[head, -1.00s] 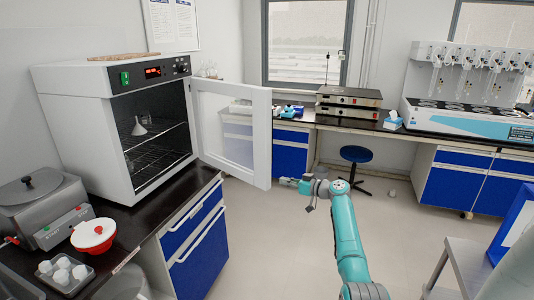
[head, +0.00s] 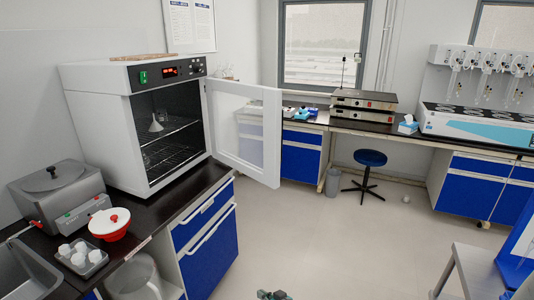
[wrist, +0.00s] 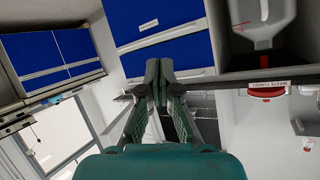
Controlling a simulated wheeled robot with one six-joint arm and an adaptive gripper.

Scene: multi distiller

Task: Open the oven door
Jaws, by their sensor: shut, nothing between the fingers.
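The white oven (head: 128,140) stands on the dark counter at the left in the head view. Its door (head: 245,130), white-framed with a glass pane, is swung wide open to the right, and the dark inside with wire racks and a white funnel shows. My gripper (wrist: 165,72) is shut and empty in the wrist view, in front of the blue drawers (wrist: 170,45). In the head view only a small dark part of my arm shows at the bottom edge, well below the door and apart from it.
A blue stool (head: 370,158) stands by the far bench. The floor in the middle is clear.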

